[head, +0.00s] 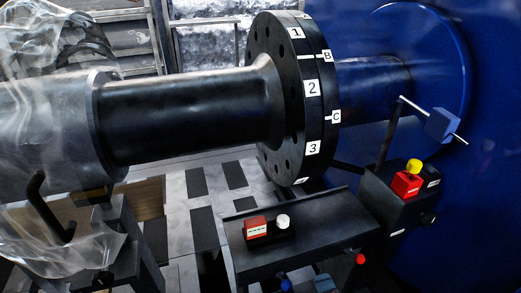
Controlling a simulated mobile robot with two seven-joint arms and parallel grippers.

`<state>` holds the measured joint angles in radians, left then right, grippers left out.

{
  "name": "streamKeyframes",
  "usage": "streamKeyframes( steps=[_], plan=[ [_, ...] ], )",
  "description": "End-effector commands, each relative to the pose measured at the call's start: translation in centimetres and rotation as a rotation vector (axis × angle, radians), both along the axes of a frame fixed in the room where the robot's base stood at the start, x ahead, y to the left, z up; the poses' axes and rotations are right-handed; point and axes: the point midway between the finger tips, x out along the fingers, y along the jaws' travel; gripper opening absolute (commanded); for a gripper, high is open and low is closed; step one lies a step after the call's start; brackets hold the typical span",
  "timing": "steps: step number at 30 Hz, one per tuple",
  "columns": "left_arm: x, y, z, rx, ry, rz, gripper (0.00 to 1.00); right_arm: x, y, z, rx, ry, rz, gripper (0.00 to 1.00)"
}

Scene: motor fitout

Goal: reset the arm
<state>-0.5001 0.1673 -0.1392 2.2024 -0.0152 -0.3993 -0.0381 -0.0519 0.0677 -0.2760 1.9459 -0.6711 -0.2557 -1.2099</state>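Neither of my grippers shows in the head view, and I cannot make out any part of my arms. A black shaft (185,110) runs across the view from the left into a large black flange (275,100). The flange rim carries white labels with 1, 2, 3, B and C. A dark blue shaft (372,85) continues from the flange to a big blue housing (480,200) at the right. A blue block (441,126) sits on a thin light rod in front of the housing.
A dark shelf (320,222) below the flange bears a red labelled box (256,228) and a white knob (283,221). A yellow-topped red unit (407,183) sits on a dark stand. Clear plastic sheeting (40,130) and a black hook (45,208) are at the left.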

Motion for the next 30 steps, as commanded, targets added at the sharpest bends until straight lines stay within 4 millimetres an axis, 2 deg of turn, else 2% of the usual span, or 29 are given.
streamKeyframes(
  steps=[1, 9, 15, 18, 21, 24, 30],
  plan=[
    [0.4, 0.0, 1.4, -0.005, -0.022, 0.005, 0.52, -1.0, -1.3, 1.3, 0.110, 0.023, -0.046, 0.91],
    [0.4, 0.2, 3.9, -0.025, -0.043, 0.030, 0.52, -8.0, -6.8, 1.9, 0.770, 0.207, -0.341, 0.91],
    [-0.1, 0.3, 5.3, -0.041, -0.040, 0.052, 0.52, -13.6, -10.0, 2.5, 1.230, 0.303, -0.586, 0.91],
    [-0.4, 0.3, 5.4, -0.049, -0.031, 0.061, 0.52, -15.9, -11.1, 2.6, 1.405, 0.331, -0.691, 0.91],
    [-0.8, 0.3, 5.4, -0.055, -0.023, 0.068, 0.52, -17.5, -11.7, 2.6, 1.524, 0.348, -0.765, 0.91],
    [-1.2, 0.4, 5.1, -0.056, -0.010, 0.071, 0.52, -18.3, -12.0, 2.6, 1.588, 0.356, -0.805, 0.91],
    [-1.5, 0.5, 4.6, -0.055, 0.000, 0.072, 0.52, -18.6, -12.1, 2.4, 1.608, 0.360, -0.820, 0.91]
  ],
)
